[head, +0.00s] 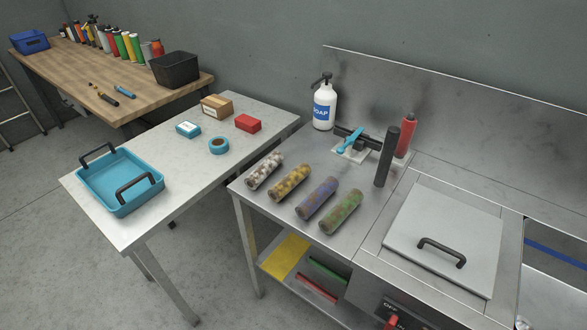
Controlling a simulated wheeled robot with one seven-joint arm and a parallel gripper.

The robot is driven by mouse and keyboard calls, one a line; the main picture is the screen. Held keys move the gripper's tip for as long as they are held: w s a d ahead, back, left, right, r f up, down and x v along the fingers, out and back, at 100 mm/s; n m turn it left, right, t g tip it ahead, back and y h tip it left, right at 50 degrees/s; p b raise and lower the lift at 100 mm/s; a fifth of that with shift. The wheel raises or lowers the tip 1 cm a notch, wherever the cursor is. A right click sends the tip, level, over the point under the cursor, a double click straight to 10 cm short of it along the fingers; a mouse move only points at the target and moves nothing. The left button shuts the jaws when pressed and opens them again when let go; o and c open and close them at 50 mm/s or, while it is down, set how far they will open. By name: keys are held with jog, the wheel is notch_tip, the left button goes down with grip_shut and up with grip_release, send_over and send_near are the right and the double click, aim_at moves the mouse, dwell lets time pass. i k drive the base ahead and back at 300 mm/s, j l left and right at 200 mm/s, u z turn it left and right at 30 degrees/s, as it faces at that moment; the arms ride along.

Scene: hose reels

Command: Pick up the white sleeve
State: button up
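The white sleeve (264,171) is a short cylinder, white with brown stains. It lies on its side on the metal counter (262,205), at the left end of a row of similar sleeves. A yellow sleeve (290,182) lies just right of it, then a blue-purple sleeve (317,198) and a green sleeve (341,212), all brown-stained. The white sleeve is in full view, with a small gap to the yellow one. My gripper is not in view.
Behind the row stand a soap bottle (324,105), a dark upright cylinder (387,157) and a red bottle (406,136). A lidded panel (440,225) lies right. A white table (175,215) with a blue tray (120,185) stands left, across a gap.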

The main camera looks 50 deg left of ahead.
aim_at(267, 167)
jog(key=u, duration=2)
jog(key=i+j+z, duration=0.3)
jog(key=i+j, duration=0.45)
jog(key=j, duration=0.15)
